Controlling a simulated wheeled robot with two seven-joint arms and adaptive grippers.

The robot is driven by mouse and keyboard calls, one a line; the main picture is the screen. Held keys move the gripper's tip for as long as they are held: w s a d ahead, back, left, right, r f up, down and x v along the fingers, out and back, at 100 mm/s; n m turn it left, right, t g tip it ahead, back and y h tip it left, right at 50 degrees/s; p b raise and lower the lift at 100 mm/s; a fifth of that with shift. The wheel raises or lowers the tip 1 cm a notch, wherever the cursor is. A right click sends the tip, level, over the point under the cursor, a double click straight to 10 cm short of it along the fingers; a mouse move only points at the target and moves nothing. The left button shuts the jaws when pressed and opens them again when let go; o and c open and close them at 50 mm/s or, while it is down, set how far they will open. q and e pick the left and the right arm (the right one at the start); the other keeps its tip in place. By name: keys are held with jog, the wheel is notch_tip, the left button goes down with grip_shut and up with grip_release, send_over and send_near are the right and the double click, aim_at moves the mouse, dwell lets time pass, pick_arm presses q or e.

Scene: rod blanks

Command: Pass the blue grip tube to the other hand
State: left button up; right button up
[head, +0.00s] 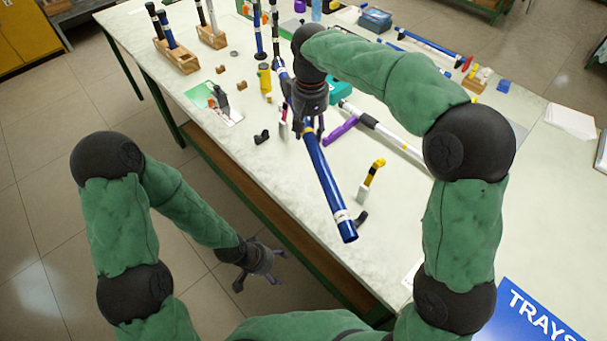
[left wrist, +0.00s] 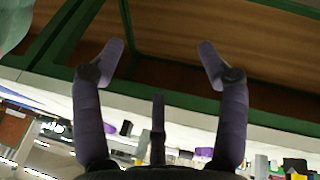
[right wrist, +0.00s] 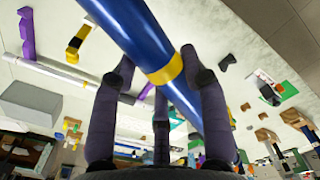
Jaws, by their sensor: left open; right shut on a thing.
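The blue grip tube (head: 325,178) is a long dark-blue tube with a pale band near its near end. My right gripper (head: 308,128) is shut on it and holds it above the table, its near end pointing toward me. In the right wrist view the tube (right wrist: 130,32) runs diagonally between the fingers (right wrist: 160,80), and a yellow band shows beside them. My left gripper (head: 262,279) is open and empty, low beyond the table's front edge and well apart from the tube. The left wrist view shows its spread fingers (left wrist: 160,60) with nothing between them.
The table (head: 225,150) carries a purple piece (head: 341,130), a white rod (head: 385,132), a yellow-topped tool (head: 372,175) and small black pieces. Wooden blocks with upright rods (head: 176,56) stand at the back left. A blue TRAYS sign (head: 540,318) is at lower right.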

pick_arm(q)
jog(key=w+d+r+m, duration=0.2)
jog(key=d+r+m, duration=0.2)
jog(key=r+m, duration=0.45)
jog(key=m+t, duration=1)
jog(key=m, duration=0.8)
send_near(314, 165)
jog(key=x, duration=1.1)
jog(key=shift+w+f, duration=0.2)
jog(key=shift+c, duration=0.3)
